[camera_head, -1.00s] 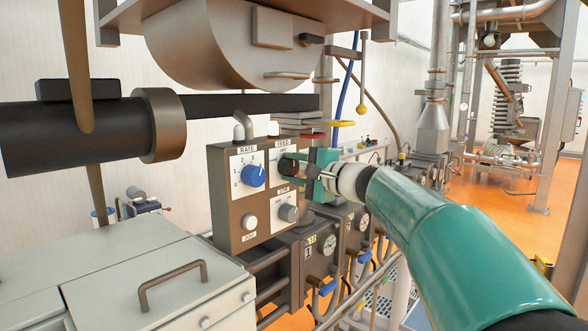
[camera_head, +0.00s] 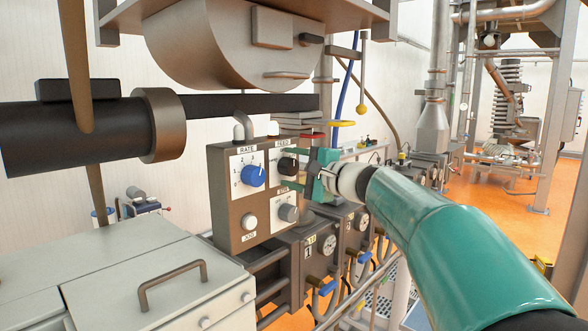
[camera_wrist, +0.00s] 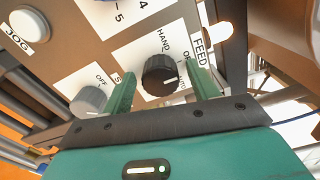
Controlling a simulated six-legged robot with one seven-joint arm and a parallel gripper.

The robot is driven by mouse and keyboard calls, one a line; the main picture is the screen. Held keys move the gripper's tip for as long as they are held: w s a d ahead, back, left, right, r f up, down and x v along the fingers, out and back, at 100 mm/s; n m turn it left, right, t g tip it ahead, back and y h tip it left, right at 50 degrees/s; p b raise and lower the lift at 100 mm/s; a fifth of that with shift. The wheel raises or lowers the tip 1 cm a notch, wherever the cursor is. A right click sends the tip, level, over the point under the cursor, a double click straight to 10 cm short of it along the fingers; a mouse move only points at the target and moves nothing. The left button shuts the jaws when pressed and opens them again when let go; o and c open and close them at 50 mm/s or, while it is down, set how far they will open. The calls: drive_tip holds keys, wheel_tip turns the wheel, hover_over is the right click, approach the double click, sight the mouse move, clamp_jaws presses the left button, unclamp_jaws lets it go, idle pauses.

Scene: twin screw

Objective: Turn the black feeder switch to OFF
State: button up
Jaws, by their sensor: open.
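The black feeder switch (camera_head: 286,165) is a round knob under the FEED label on the brown control box (camera_head: 225,190). In the wrist view the black switch (camera_wrist: 160,74) has a white pointer line aimed to the lower right, towards a partly hidden label; HAND is printed above it. My gripper (camera_head: 294,169) is open at the box's face. In the wrist view its two green fingers (camera_wrist: 164,84) stand on either side of the black switch, with gaps to both sides. I cannot tell how far the fingertips reach along the knob.
A grey knob (camera_head: 288,212) sits just below the black switch, close to the lower finger. A blue RATE knob (camera_head: 253,176) and a white JOG button (camera_head: 249,222) are to the left. Gauge boxes (camera_head: 312,250) and pipes lie below.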

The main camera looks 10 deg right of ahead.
drive_tip(key=v, duration=1.3)
drive_tip(key=shift+s+d, duration=0.25)
drive_tip(key=shift+s, duration=0.05)
drive_tip(key=s+a+f+n+g+h, duration=0.3)
drive_tip(key=s+a+f+n+g, duration=0.25)
drive_tip(key=s+a+f, duration=0.7)
drive_tip(key=s+d+f+n+g+h, duration=0.1)
drive_tip(key=s+d+f+n+h, duration=0.1)
drive_tip(key=s+f, duration=0.4)
drive_tip(key=s+d+f+n+g+h, duration=0.2)
drive_tip(key=s+f+n+h, duration=0.3)
drive_tip(key=s+f, duration=0.2)
wheel_tip(320, 180, down, 3)
drive_tip(key=shift+d+r+h, duration=0.2)
drive_tip(key=shift+d+h, duration=0.1)
